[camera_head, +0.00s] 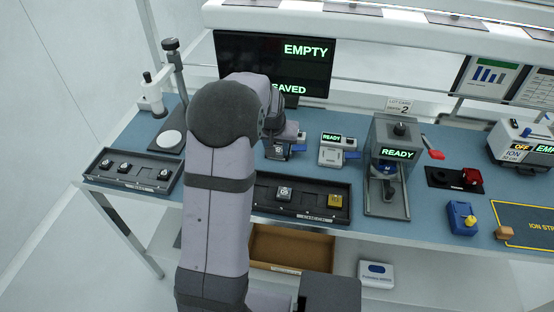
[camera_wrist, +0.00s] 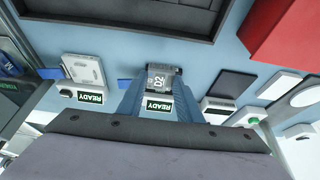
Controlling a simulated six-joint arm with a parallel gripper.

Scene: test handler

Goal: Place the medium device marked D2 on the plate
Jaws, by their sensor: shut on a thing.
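The D2 device (camera_wrist: 160,78), a small grey block with a white "D2" mark, sits between the two blue fingers of my gripper (camera_wrist: 158,87) in the wrist view. My gripper is shut on it. It is over or at a small station whose screen (camera_wrist: 158,104) reads READY. The fingers and device hide the station's top, so I cannot tell if the device touches it. In the head view my arm partly covers this spot, and the gripper end (camera_head: 280,148) is at the bench's middle. A similar station (camera_head: 337,150) with a light grey top plate (camera_wrist: 84,69) stands beside it.
A black tray (camera_head: 262,206) with a grey and a gold device lies in front. Another black tray (camera_head: 128,179) is at the left. A tall grey machine (camera_head: 403,198) marked READY stands to the right. A monitor (camera_head: 245,52) is behind my arm.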

